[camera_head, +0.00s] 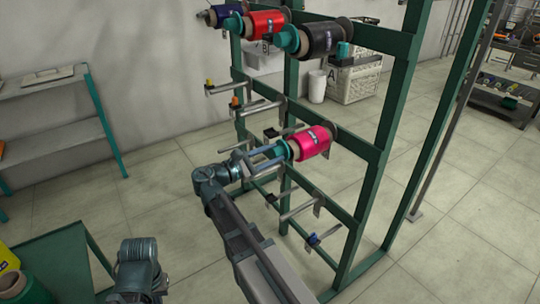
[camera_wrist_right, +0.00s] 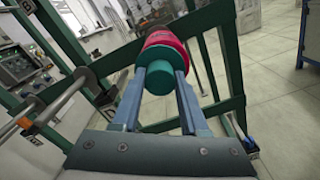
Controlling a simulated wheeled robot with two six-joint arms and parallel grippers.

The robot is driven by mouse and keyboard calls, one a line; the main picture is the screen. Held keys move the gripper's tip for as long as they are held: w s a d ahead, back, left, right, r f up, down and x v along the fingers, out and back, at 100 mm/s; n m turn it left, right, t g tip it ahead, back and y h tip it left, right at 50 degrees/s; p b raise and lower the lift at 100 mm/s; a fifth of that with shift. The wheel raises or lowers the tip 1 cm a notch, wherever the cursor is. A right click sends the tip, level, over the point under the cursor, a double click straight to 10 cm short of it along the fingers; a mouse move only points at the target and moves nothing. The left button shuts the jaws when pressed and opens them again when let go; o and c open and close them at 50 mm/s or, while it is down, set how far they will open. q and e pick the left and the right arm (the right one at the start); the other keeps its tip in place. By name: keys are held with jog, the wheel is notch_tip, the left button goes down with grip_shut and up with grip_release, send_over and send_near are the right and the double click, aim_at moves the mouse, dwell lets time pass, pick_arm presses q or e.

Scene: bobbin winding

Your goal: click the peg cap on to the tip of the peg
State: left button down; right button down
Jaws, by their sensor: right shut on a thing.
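A pink bobbin (camera_head: 312,142) sits on a peg of the green rack (camera_head: 373,170), lying along the peg. The teal peg cap (camera_head: 281,149) is at the bobbin's near end, in line with it. The peg tip is hidden behind the cap, so I cannot tell whether the cap is seated. My right gripper (camera_head: 271,153) is shut on the cap. In the right wrist view the two fingers hold the cap (camera_wrist_right: 158,82) from both sides, in front of the pink bobbin (camera_wrist_right: 160,52). My left gripper is not seen; only part of an arm of mine shows at the bottom.
Navy, red (camera_head: 265,23) and black (camera_head: 322,38) bobbins hang on the upper row, the red and black ones with teal caps. Several bare pegs stick out below and beside the pink bobbin. A shelf (camera_head: 62,130) stands at left. Crates (camera_head: 354,78) stand behind the rack.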

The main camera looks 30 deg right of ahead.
jog(key=shift+d, duration=0.25)
dwell(0.4)
jog(key=shift+d, duration=0.15)
jog(key=shift+c, duration=1.7)
grip_release()
jog(key=s+a, duration=0.1)
jog(key=a, duration=1.3)
